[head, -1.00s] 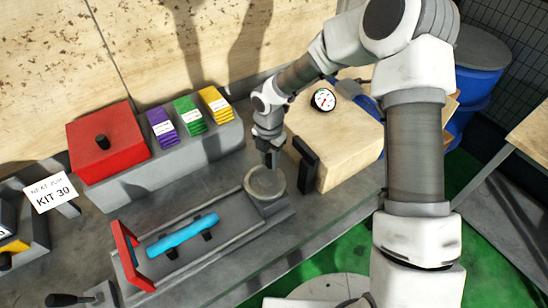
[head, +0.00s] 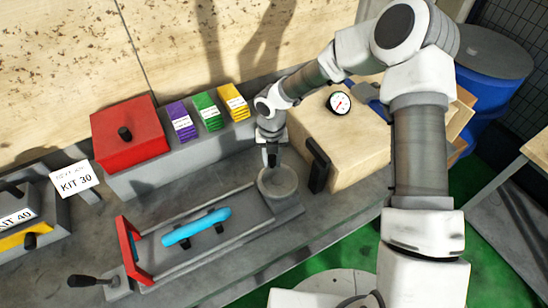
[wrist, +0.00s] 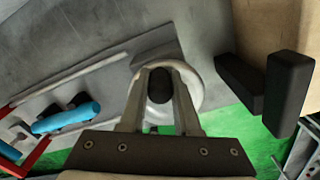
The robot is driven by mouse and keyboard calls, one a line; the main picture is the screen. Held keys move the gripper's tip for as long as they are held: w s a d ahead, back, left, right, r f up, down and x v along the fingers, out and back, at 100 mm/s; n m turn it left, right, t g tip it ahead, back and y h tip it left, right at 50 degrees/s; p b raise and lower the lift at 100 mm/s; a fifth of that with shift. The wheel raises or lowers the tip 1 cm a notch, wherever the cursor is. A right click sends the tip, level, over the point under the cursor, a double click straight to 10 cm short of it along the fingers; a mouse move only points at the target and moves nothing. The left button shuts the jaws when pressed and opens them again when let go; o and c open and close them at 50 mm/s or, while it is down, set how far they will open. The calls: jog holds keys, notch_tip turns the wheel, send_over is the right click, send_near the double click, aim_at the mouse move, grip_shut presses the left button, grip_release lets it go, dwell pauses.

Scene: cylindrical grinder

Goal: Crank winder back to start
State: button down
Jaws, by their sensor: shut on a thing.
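A round pale grey winder wheel (head: 277,183) sits at the right end of the long grey grinder bed (head: 185,238). My gripper (head: 270,160) points down at the wheel's far edge. In the wrist view the fingers of my gripper (wrist: 160,95) are shut on a black crank knob (wrist: 160,86) at the wheel's rim. The wheel also shows behind the fingers in the wrist view (wrist: 194,84), partly hidden by them. In the head view the knob is mostly hidden by the fingers. A blue bar (head: 197,228) lies along the bed, with a red upright frame (head: 131,249) at the bed's left end.
A black upright handle (head: 317,164) on a wooden box (head: 345,148) stands close right of my gripper. A dial gauge (head: 339,103) is on that box. Behind are a red box (head: 130,140) and purple, green and yellow packs. A black-handled lever (head: 88,281) is at front left.

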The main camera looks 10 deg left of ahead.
dwell(0.3)
jog(key=c, duration=0.6)
grip_release()
notch_tip(320, 180, up, 18)
jog(key=shift+f, duration=0.25)
